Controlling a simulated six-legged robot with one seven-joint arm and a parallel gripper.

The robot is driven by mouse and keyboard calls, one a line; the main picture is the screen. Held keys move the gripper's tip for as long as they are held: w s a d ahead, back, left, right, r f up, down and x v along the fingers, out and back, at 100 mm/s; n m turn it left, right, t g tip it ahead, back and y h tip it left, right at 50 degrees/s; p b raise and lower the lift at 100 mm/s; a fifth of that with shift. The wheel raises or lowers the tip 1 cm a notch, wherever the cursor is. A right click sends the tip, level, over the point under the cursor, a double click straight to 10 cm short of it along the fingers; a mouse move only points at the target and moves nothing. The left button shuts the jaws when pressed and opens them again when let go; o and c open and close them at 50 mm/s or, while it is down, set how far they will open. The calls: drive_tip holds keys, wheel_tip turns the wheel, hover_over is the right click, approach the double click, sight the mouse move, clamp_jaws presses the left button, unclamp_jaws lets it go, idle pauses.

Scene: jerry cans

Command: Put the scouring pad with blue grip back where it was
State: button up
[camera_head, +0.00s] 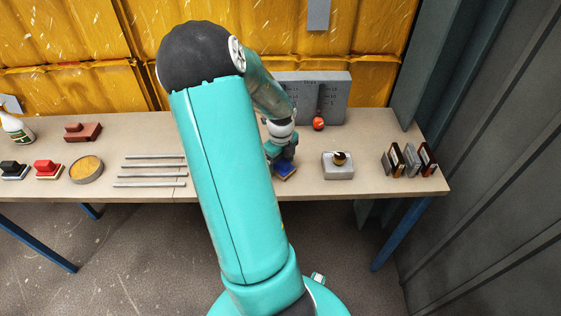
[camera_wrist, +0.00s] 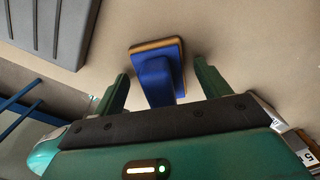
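The scouring pad with blue grip (camera_wrist: 157,72) lies on the bench in the wrist view, its blue grip pointing toward me and a brown edge showing around its far side. In the head view its blue part (camera_head: 286,169) shows just below my gripper (camera_head: 280,152). In the wrist view my gripper (camera_wrist: 160,88) is open, with one green finger on each side of the grip. Gaps show between the grip and both fingers, so I see no contact. My arm hides part of the bench in the head view.
Black-handled (camera_head: 14,170) and red-handled (camera_head: 48,170) pads, a round tin (camera_head: 86,169) and several rods (camera_head: 150,174) lie left. A grey panel (camera_head: 335,90) and red ball (camera_head: 318,123) stand behind. A knobbed block (camera_head: 338,172) and a rack of plates (camera_head: 410,161) stand right.

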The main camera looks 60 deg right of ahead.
wheel_tip(320, 180, up, 12)
drive_tip(key=w+a+r+n+t, duration=0.1)
drive_tip(key=w+a+r+n, duration=0.25)
drive_tip(key=a+n, duration=0.3)
drive_tip(key=w+a+r+n+t, duration=0.1)
drive_tip(key=w+a+r+n, duration=0.1)
drive_tip(key=w+a+n, duration=0.4)
drive_tip(key=w+a+r+n+t, duration=0.1)
drive_tip(key=w+a+r+n, duration=0.15)
drive_tip(key=a+n, duration=0.4)
drive_tip(key=s+a+r+n+t, duration=0.1)
drive_tip(key=s+a+r+n, duration=0.1)
drive_tip(key=a+n, duration=0.8)
drive_tip(key=s+a+r+n+t, duration=0.1)
drive_tip(key=s+a+r+n, duration=0.2)
drive_tip(key=a+n, duration=0.7)
drive_tip(key=a+r, duration=0.2)
drive_tip(key=a, duration=0.1)
drive_tip(key=shift+a+n+t, duration=0.3)
drive_tip(key=shift+a, duration=0.05)
drive_tip(key=shift+s, duration=0.1)
